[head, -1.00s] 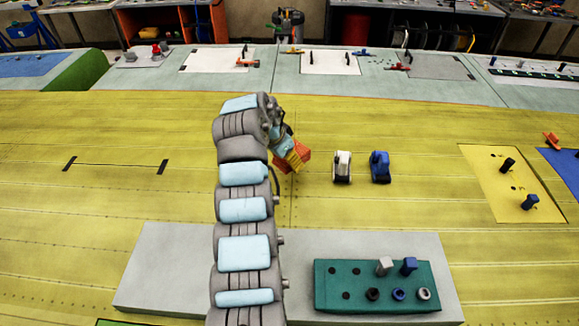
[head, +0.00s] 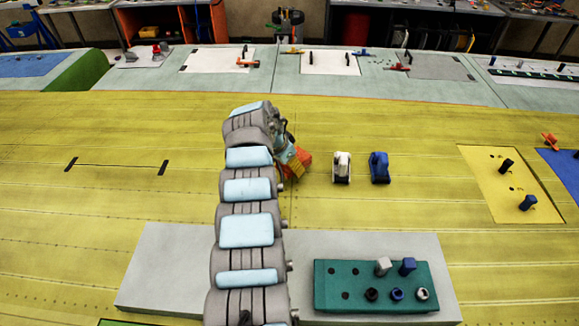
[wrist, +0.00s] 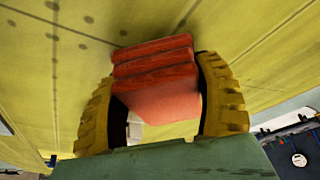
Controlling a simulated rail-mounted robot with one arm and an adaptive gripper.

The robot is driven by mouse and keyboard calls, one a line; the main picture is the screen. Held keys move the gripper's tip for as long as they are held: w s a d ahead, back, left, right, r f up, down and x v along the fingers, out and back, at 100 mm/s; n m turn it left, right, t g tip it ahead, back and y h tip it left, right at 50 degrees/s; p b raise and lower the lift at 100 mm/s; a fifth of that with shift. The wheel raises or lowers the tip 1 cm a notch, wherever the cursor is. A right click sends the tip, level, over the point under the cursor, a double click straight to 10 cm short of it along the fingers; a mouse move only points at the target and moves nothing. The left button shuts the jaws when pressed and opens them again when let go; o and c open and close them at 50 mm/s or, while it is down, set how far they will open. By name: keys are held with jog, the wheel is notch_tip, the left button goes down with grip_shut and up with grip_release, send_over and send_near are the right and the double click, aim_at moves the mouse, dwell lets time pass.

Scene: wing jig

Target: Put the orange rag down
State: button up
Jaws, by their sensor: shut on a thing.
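The orange rag (head: 302,157) is a folded, layered block held at the end of my arm, left of the white tool in the head view. In the wrist view the rag (wrist: 155,75) shows red-orange between the two yellow ribbed fingers of my gripper (wrist: 160,90). My gripper (head: 292,163) is shut on the rag, partly hidden behind my own wrist in the head view. The rag is low over the yellow wing surface (head: 120,125). I cannot tell whether it touches the surface.
A white tool (head: 342,168) and a blue tool (head: 380,167) stand just right of the rag. A green block with pegs and holes (head: 335,300) lies on a grey plate (head: 170,270) at the front. The yellow surface left of my arm is mostly clear.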

jog(key=shift+f, duration=0.85)
jog(key=shift+f, duration=0.15)
jog(key=o, duration=1.1)
jog(key=shift+c, duration=0.2)
jog(key=shift+r, duration=0.25)
jog(key=shift+v, duration=1.25)
jog(key=b+v, duration=0.1)
jog(key=v, duration=0.8)
jog(key=shift+r, duration=0.15)
